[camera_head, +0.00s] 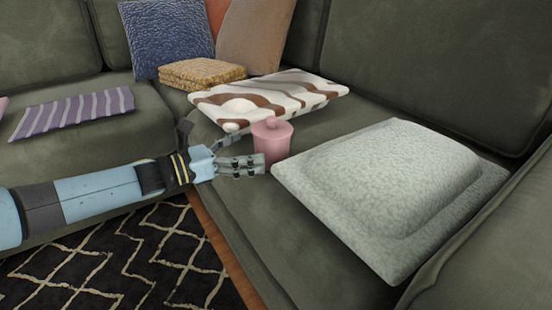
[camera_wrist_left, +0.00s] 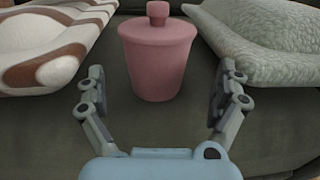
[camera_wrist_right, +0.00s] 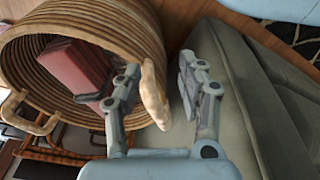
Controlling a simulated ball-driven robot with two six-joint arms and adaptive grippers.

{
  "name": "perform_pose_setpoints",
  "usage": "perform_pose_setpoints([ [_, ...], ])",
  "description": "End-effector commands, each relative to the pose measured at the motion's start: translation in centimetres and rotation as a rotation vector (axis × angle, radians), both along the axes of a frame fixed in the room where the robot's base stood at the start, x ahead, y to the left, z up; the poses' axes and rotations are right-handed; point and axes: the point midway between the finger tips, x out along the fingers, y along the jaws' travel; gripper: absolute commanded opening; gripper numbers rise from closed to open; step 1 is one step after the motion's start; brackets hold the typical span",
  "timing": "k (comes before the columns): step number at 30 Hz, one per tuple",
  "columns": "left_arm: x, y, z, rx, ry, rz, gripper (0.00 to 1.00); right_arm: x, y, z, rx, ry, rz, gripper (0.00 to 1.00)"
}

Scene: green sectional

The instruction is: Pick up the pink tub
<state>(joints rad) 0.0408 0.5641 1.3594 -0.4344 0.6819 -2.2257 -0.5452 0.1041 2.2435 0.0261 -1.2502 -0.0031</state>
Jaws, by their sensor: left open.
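The pink tub (camera_head: 272,139), with a lid and a round knob, stands upright on the green sofa seat between two cushions. My left gripper (camera_head: 262,163) reaches in from the left and is just in front of the tub. In the left wrist view the tub (camera_wrist_left: 157,60) stands beyond and between the spread fingers (camera_wrist_left: 160,95), with nothing held. My right gripper (camera_wrist_right: 158,85) is not in the head view.
A grey-green cushion (camera_head: 395,190) lies right of the tub, and a brown-and-white patterned cushion (camera_head: 265,95) lies behind it. The wicker basket (camera_wrist_right: 140,30) holds a dark red object (camera_wrist_right: 75,68). A black patterned rug (camera_head: 130,260) covers the floor in front of the sofa.

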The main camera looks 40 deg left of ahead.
Motion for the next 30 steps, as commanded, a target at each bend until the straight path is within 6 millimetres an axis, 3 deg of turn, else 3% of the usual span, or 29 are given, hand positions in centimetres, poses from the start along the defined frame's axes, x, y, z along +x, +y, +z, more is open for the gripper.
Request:
perform_pose_setpoints([
  [15,5.9,-2.6,-1.0,-0.003,0.003,0.001,1.00,1.5,1.2,3.2,0.030,-0.083,0.011,0.40],
  [25,6.7,-2.9,-0.7,-0.002,0.002,0.002,1.00,1.7,1.3,3.7,0.033,-0.093,0.012,0.40],
  [30,6.7,-2.9,-0.8,-0.002,0.003,0.002,0.78,1.7,1.3,3.7,0.033,-0.093,0.012,0.40],
])
